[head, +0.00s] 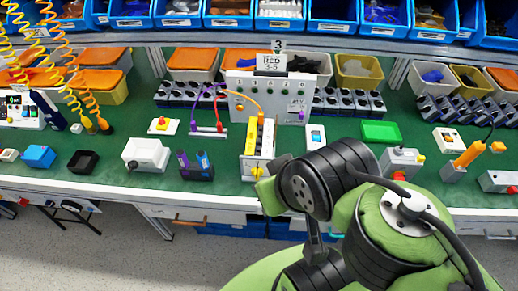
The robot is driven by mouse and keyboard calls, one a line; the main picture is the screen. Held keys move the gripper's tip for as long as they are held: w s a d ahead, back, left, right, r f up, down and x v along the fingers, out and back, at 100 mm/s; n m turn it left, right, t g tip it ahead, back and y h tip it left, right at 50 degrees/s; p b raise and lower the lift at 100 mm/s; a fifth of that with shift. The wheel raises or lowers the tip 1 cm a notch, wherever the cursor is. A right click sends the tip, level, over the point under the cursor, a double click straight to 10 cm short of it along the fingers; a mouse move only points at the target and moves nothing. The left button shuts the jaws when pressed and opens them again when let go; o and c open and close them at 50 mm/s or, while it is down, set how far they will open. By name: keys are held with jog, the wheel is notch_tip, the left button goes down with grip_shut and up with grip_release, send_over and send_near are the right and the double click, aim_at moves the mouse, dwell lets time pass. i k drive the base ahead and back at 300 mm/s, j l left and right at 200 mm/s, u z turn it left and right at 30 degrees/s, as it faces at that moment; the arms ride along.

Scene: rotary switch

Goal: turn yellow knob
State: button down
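Several small yellow parts show, and I cannot tell for certain which is the yellow knob. A grey box (402,157) at the right of the bench has a small yellow part (421,158) on its right side and a red part (399,176) at its front. Another yellow part (257,171) shows low on the front of an upright white and yellow unit, close to my arm. My green and black arm covers the lower middle and right. My gripper's fingers cannot be made out, so its opening and contact are hidden.
The green bench (330,140) holds a white box (145,154), a dark holder (195,165), a green tray (381,132) and an orange-handled tool (470,153). A grey panel (268,97) with cables stands behind. Blue bins (332,14) line the shelf. Coiled cables hang at left.

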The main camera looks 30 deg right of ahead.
aim_at(257, 172)
jog(key=l+u, duration=0.1)
jog(key=u, duration=0.35)
jog(key=k+u, duration=0.1)
jog(key=u, duration=0.35)
jog(key=k+u, duration=0.1)
jog(key=u, duration=0.85)
jog(key=k+u, duration=0.15)
jog(key=u, duration=0.75)
jog(key=k+j, duration=0.05)
